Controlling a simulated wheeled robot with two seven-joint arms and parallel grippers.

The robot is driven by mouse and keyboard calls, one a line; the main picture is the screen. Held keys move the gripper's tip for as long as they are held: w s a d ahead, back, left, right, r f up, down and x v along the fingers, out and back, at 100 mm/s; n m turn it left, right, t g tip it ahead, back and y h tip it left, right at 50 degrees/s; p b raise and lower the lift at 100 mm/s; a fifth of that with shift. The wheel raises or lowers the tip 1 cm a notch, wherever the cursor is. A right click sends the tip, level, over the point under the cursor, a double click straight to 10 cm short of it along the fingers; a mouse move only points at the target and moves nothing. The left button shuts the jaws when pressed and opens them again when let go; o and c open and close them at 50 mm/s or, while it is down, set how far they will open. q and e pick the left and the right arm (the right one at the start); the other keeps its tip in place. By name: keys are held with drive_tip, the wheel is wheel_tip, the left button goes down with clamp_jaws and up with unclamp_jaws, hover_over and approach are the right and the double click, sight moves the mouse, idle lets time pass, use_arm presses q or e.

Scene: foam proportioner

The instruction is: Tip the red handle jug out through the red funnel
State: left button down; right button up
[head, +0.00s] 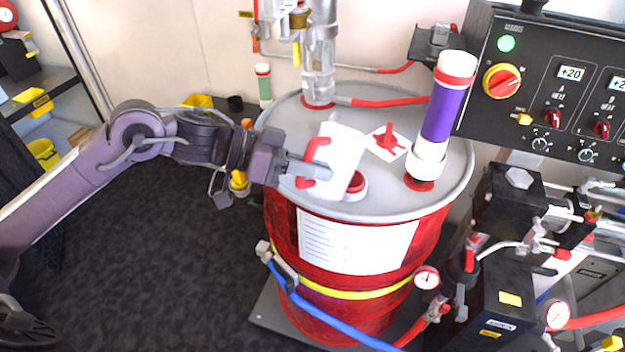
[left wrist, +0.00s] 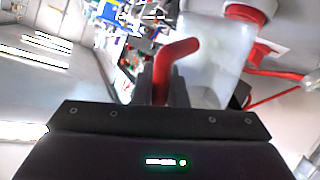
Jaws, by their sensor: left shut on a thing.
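A white jug (head: 343,152) with a red handle (head: 312,160) is held tilted just above the drum lid in the head view. My left gripper (head: 308,178) is shut on the red handle, coming from the left. In the left wrist view the handle (left wrist: 178,58) sits between the fingers (left wrist: 168,88), with the pale, translucent jug body (left wrist: 205,72) behind it. A round red fitting (head: 356,187), probably the red funnel, sits on the lid under the jug and is partly hidden by it. I cannot tell whether anything flows. My right gripper is out of view.
The red drum (head: 350,262) has a grey lid (head: 300,118). On the lid stand a purple and white cylinder (head: 438,118), a clear pump tube (head: 319,65) and a red T-shaped part (head: 386,138) on a white square. A control panel (head: 560,90) and hoses crowd the right.

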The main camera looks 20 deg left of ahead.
use_arm(q)
drive_tip(key=shift+w+d+r+m+t+h+b, duration=0.1)
drive_tip(key=shift+m+t+h+b, duration=0.35)
drive_tip(key=shift+b, duration=1)
drive_tip(key=shift+w+a+r+m+t+h+b, duration=0.15)
drive_tip(key=shift+m+t+h+b, duration=0.3)
drive_tip(key=shift+b, duration=1.05)
drive_tip(key=shift+w+d+r+m+t+h+b, duration=0.15)
drive_tip(key=shift+m+t+h+b, duration=0.3)
drive_tip(key=shift+b, duration=1)
drive_tip(key=shift+r+m+h+b, duration=0.25)
drive_tip(key=shift+m+h+b, duration=0.1)
drive_tip(key=shift+h+b, duration=0.15)
